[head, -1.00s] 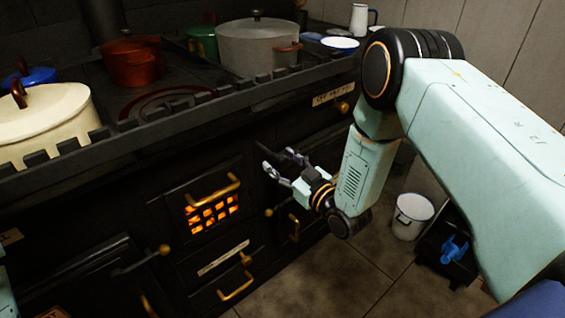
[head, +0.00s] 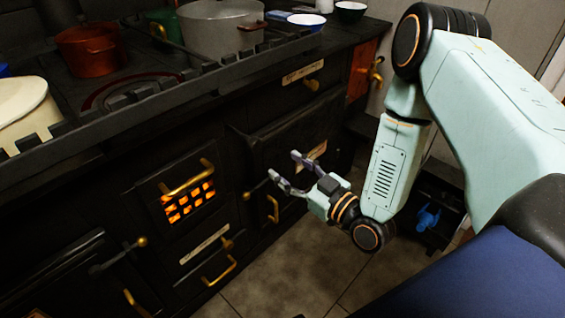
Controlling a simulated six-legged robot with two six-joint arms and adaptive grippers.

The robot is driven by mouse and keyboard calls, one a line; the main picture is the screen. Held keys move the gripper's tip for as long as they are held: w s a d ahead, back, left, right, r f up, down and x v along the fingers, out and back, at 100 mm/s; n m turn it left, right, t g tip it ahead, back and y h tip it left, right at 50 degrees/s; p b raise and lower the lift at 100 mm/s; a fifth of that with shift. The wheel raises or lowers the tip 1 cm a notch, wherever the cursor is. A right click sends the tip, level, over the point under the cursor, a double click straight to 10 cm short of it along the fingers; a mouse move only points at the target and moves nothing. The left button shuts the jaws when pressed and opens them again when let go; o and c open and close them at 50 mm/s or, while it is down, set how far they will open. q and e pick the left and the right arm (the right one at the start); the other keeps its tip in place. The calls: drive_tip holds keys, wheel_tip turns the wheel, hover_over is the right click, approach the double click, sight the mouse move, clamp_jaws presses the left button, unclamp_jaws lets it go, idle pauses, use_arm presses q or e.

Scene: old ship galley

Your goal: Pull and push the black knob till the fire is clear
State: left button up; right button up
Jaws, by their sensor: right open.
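The fire (head: 188,203) glows orange behind a barred grate in the front of the black range (head: 130,185). A brass handle (head: 188,181) crosses the top of that grate. I cannot clearly make out a black knob. A short dark lever (head: 257,187) with a small ball end sticks out right of the grate, just left of my right gripper. My right gripper (head: 282,164) is open and empty, its fingers pointing left toward the range front, apparently apart from it. My left gripper is not in view.
A red pot (head: 92,48), a grey pot (head: 222,28) and a cream pot (head: 22,108) stand on the range top behind a notched rail. A dark lever with a brass ball (head: 120,255) juts out lower left. Bare floor tiles (head: 300,262) lie below my right gripper.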

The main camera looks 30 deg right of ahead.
sight(260, 144)
drive_tip(key=shift+c, duration=0.3)
